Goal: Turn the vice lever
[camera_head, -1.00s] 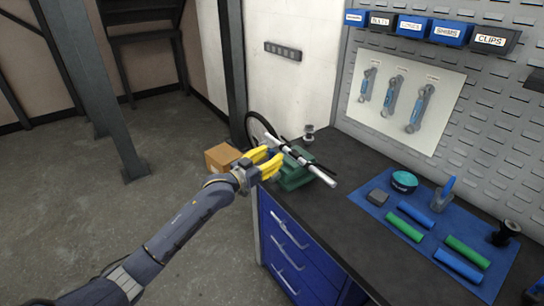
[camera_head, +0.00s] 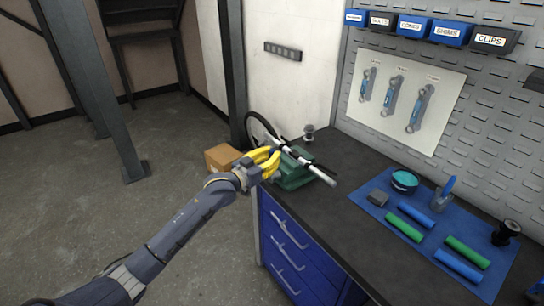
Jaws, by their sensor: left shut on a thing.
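The green vice (camera_head: 294,176) stands at the left front corner of the dark workbench. A white tube (camera_head: 317,170) lies across its top, tilted down to the right. My left gripper (camera_head: 274,160), with yellow fingers, is at the left front side of the vice. Its fingers are closed together around something small, which seems to be the vice lever. The lever itself is mostly hidden by the fingers, so its angle cannot be told. My right gripper is not in view.
A wheel (camera_head: 250,124) and a cardboard box (camera_head: 222,157) are behind my left gripper. A blue mat (camera_head: 377,212) with green and blue rolls and small items lies on the bench at right. Blue drawers (camera_head: 285,240) are below. The bench between vice and mat is clear.

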